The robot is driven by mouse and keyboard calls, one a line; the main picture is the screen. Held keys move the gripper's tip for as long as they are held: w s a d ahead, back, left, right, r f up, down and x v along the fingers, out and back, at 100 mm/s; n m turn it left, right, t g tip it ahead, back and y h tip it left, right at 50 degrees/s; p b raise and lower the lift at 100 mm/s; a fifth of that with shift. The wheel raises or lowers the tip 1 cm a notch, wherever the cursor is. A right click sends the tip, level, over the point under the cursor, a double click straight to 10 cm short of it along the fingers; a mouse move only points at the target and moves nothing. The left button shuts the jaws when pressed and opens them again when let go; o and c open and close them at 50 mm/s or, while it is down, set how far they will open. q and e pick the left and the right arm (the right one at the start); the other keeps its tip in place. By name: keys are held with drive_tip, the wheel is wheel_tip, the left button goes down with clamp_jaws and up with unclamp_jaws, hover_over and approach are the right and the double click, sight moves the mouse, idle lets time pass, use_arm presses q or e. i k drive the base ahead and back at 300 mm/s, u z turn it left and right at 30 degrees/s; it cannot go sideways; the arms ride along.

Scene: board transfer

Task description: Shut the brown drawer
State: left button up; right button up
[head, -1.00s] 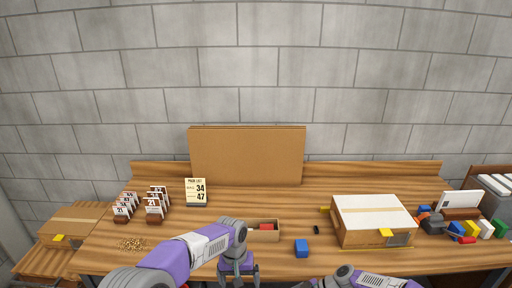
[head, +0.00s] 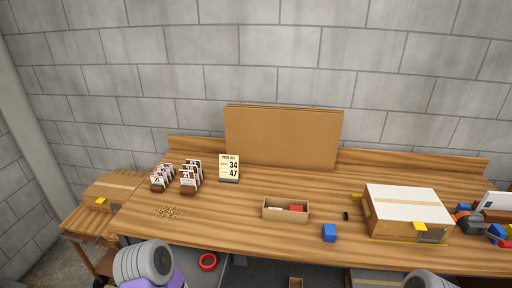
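No part in view can be surely told as the brown drawer. Below the table's front edge, a small brown piece (head: 295,283) shows at the bottom of the head view, mostly cut off. A small open brown box (head: 286,216) with a red and a white item in it sits on the table. Only rounded grey and purple parts of my arms show, at the lower left and lower right. Both of my grippers are outside the picture.
A brown board (head: 283,136) stands at the back.

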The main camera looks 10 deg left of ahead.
sight(187, 259)
drive_tip(key=u, duration=1.6)
drive_tip(key=k, duration=0.3)
drive_tip(key=z, duration=0.95)
drive_tip(key=i, duration=0.25)
drive_tip(key=u, duration=0.6)
